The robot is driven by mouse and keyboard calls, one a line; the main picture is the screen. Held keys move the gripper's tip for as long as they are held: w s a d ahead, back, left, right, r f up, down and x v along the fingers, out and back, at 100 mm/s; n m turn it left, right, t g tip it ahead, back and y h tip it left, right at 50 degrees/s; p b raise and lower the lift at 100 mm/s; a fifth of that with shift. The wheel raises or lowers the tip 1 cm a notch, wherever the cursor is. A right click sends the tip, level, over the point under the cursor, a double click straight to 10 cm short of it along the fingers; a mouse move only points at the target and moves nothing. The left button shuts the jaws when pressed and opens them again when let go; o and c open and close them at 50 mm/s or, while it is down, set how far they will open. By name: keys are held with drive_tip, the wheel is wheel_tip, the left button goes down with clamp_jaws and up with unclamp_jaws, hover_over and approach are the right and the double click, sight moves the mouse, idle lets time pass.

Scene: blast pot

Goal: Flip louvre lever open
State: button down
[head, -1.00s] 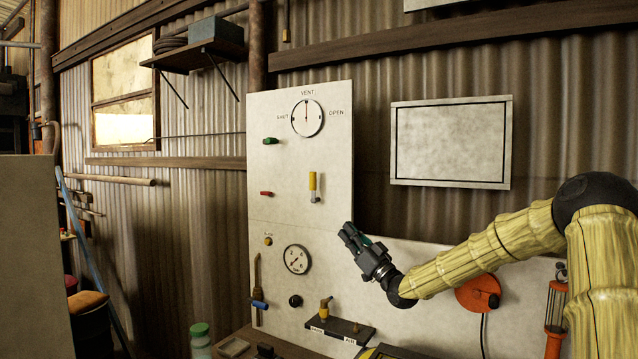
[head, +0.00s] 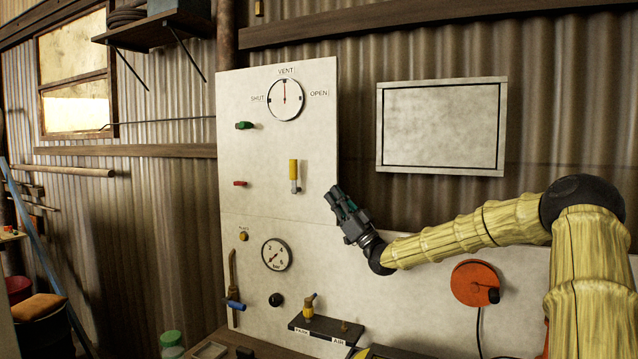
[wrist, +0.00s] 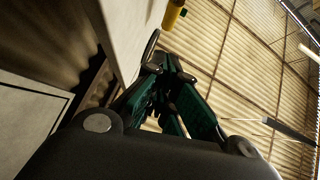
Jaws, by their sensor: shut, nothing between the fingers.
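A white panel (head: 270,205) on the wall carries a lever with a yellow handle (head: 293,168). The handle stands upright above a grey pivot. No label names the louvre lever. Above it is a round dial (head: 286,100) marked SHUT, VENT and OPEN, its needle pointing up at VENT. My gripper (head: 334,190) is shut and empty at the panel's right edge, right of and slightly below the yellow handle, apart from it in the picture. In the wrist view the gripper's fingers (wrist: 163,65) meet, and a yellow handle end (wrist: 173,14) shows beyond them.
A green knob (head: 244,125) and a red knob (head: 239,183) sit left on the panel. A pressure gauge (head: 276,254), a blue-handled valve (head: 234,304) and a dark shelf (head: 325,331) are lower. An orange reel (head: 476,283) hangs on the right.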

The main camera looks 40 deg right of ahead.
sight(295, 176)
drive_tip(key=p+x, duration=0.2)
drive_tip(key=x, duration=0.1)
drive_tip(key=p+x, duration=0.2)
drive_tip(key=x, duration=0.2)
drive_tip(key=p+x, duration=0.2)
drive_tip(key=x, duration=0.2)
drive_tip(key=shift+a+f, duration=0.2)
drive_tip(key=shift+a, duration=0.1)
drive_tip(key=shift+w+d+f+p, duration=0.1)
drive_tip(key=shift+w+f+p, duration=0.1)
drive_tip(key=shift+w+p, duration=0.7)
drive_tip(key=shift+w+a+b, duration=0.2)
drive_tip(key=shift+w+b, duration=0.1)
drive_tip(key=shift+b, duration=0.05)
drive_tip(key=shift+w+a+r+b, duration=0.1)
drive_tip(key=shift+w+a+b, duration=0.05)
drive_tip(key=shift+b, duration=0.25)
drive_tip(key=shift+r, duration=0.1)
